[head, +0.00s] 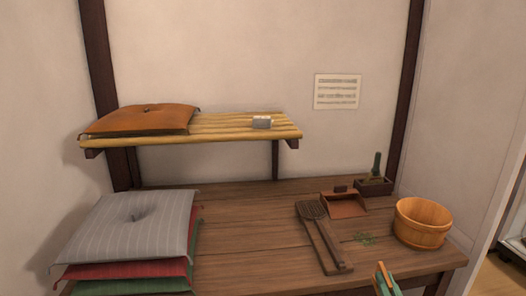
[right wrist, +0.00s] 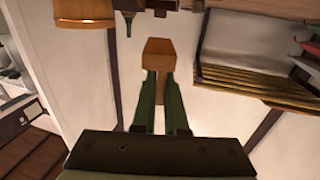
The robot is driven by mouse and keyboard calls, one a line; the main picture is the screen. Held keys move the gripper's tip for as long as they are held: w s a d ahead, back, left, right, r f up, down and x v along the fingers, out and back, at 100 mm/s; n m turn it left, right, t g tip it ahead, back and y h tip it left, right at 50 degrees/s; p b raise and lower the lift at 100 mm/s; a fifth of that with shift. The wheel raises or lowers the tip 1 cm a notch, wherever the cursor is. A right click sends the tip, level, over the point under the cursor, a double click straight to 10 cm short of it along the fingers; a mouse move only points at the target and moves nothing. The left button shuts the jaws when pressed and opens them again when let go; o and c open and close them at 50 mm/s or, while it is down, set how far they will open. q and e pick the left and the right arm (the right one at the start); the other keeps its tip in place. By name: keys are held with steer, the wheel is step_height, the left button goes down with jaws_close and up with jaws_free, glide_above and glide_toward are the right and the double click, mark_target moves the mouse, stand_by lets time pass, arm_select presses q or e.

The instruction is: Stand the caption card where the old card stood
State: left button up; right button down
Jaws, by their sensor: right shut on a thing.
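My right gripper (head: 385,280) shows at the bottom right of the head view, in front of the table's near edge. In the right wrist view its green fingers (right wrist: 161,85) are shut on a plain orange-brown piece (right wrist: 158,48). Only a thin edge of this piece (head: 380,267) shows in the head view. No writing shows on it, so I cannot tell if it is the caption card. A small grey-white object (head: 262,122) sits on the slatted shelf (head: 225,131); I cannot tell what it is. My left gripper is out of view.
An orange cushion (head: 145,119) lies on the shelf's left. A written sheet (head: 337,91) hangs on the wall.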

steer(key=s+a+r+n+y, duration=0.1)
steer(key=s+a+y, duration=0.1)
steer(key=s+a, duration=0.55)
arm_select(q)
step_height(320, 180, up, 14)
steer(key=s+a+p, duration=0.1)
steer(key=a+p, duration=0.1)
steer(key=p, duration=1.7)
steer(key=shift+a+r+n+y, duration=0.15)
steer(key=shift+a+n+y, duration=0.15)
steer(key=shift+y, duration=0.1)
arm_select(e)
step_height(320, 180, up, 18)
steer(key=s+d, duration=0.1)
steer(key=shift+s+d+r, duration=0.15)
steer(key=shift+s+r, duration=0.05)
steer(key=shift+s, duration=0.05)
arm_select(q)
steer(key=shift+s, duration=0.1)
arm_select(e)
steer(key=shift+f, duration=0.1)
